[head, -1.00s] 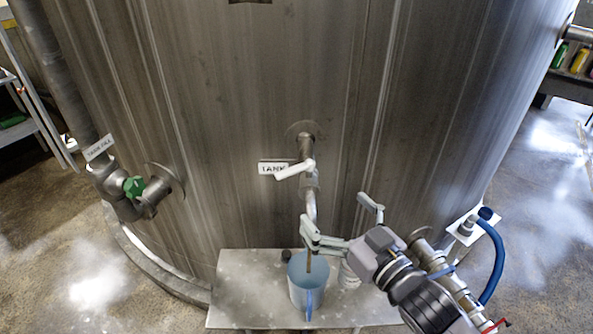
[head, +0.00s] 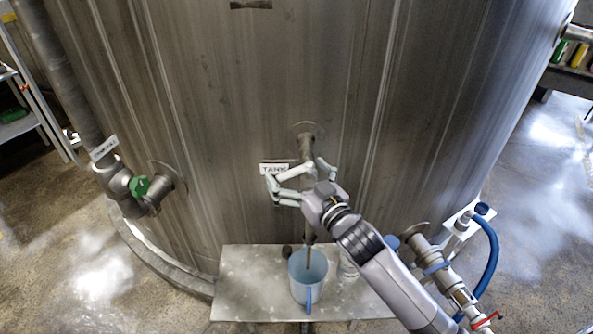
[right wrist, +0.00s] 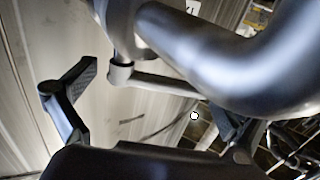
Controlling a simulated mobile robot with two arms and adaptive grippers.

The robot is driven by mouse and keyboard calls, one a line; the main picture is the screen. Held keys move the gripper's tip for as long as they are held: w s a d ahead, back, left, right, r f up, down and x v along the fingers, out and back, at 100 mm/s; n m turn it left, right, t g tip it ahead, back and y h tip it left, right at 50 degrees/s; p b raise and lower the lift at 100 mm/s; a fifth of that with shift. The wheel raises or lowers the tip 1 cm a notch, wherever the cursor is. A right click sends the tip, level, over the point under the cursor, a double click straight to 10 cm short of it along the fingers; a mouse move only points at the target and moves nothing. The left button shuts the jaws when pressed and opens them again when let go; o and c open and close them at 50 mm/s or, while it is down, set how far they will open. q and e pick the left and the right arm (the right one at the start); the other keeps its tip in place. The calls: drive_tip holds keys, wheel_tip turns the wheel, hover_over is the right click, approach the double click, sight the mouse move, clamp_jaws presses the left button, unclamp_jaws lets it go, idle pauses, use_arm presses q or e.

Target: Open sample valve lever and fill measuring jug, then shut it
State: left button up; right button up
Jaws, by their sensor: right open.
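The pale valve lever (head: 293,173) sticks out to the left from the sample valve on the steel tank, in front of the tank label. My right gripper (head: 297,180) is open at the lever, one finger to its left and one to its right. I cannot tell whether a finger touches it. In the right wrist view the open fingers (right wrist: 150,110) stand either side of metal pipework. The blue measuring jug (head: 305,290) stands upright on the shelf below. A thin brown stream (head: 308,258) runs down into it. My left gripper is out of view.
The grey shelf (head: 245,285) has bare room left of the jug. A green-handled valve (head: 139,187) is at left. A blue hose (head: 491,255) and pipework are at right.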

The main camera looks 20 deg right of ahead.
drive_tip(key=shift+c, duration=0.5)
drive_tip(key=c, duration=1.6)
drive_tip(key=shift+w+m+h, duration=0.2)
drive_tip(key=shift+m+h, duration=0.5)
drive_tip(key=shift+h, duration=0.4)
drive_tip(key=o, duration=1.7)
